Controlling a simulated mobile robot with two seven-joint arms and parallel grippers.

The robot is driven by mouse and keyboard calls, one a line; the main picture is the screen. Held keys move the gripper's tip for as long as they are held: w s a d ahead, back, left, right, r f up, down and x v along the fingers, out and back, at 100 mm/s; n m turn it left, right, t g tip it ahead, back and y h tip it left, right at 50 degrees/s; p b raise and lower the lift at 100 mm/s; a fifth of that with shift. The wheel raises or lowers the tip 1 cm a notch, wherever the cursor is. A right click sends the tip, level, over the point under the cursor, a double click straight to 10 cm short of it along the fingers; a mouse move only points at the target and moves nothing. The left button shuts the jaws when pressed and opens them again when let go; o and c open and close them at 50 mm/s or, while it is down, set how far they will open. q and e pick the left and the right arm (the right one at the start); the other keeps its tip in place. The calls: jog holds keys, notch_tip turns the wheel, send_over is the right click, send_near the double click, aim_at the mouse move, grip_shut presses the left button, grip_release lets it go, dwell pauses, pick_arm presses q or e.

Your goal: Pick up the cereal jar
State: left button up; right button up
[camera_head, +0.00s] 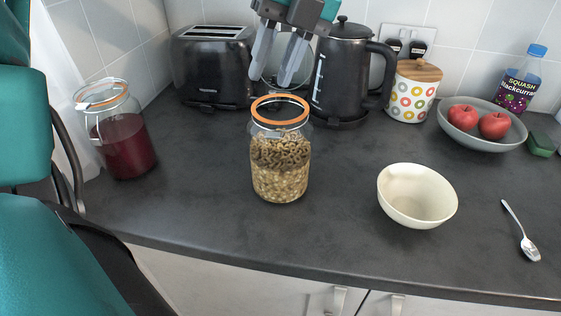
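The cereal jar (280,165) is a clear glass jar with an orange seal ring and wire clasp. It stands upright on the dark counter (200,215) near the middle, with brown loops above paler cereal. My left gripper (271,82) points down from the top of the picture, its two pale fingers apart with nothing between them. The fingertips appear just above the jar's top in the picture; I cannot tell how far behind or above it they are. The gripper partly covers the space between toaster and kettle. My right gripper is not in view.
A jar of dark red contents (124,150) stands left. A toaster (213,70), a kettle (342,75) and a dotted canister (411,95) stand behind. A cream bowl (415,200), a spoon (522,235) and a grey fruit bowl (480,142) are right. The counter around the cereal jar is clear.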

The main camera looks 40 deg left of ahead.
aim_at(250, 136)
pick_arm(q)
jog(key=x, duration=0.9)
jog(key=shift+s+f, duration=0.15)
jog(key=shift+f, duration=0.1)
grip_shut()
jog(key=shift+r, duration=0.1)
dwell(1.0)
